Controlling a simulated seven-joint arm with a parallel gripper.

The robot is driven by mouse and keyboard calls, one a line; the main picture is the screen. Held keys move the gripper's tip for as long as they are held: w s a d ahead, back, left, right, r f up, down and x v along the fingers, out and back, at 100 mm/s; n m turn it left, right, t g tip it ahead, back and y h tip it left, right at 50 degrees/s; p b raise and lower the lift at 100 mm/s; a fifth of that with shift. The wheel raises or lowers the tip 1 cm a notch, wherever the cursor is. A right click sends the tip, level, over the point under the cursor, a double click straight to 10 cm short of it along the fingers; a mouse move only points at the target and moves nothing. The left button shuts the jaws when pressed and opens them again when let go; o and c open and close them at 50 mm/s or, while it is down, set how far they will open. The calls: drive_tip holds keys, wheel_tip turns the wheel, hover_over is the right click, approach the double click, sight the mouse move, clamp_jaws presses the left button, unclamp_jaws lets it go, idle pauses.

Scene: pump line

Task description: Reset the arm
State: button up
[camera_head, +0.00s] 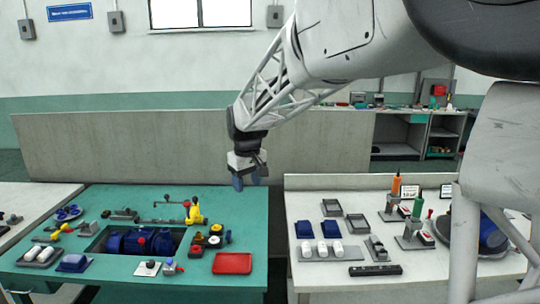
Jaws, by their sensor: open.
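My gripper (248,181) hangs from the end of my arm near the middle of the picture, with its fingers pointing down. It is open and I see nothing between its fingers. It is in front of the grey partition, above the gap between the teal table (236,207) on the left and the pale table (335,292) on the right. My arm reaches in from the upper right.
The teal table bears a blue pump (140,240), a red tray (232,263), a yellow fitting (195,212) and small parts. The pale table bears blue blocks (304,229), white cylinders (322,249), and stands with orange (396,184) and green (417,206) handles. A grey partition (130,145) runs behind.

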drive_tip(key=s+d+r+m, duration=0.2)
drive_tip(key=s+d, duration=0.8)
drive_tip(key=s+d+f+m, duration=0.2)
drive_tip(key=s+d, duration=0.3)
drive_tip(key=s, duration=0.5)
drive_tip(key=s+d+f+m, duration=0.1)
drive_tip(key=s+d+f, duration=0.2)
drive_tip(key=s, duration=0.7)
drive_tip(key=s+d+f+m+t, duration=0.1)
drive_tip(key=s+d+f+m, duration=0.1)
drive_tip(key=s+d, duration=0.5)
drive_tip(key=s, duration=0.3)
drive_tip(key=shift+f+m+h, duration=0.25)
drive_tip(key=shift+m+h, duration=0.05)
drive_tip(key=shift+o, duration=0.4)
drive_tip(key=shift+w, duration=0.1)
drive_tip(key=shift+a, duration=0.1)
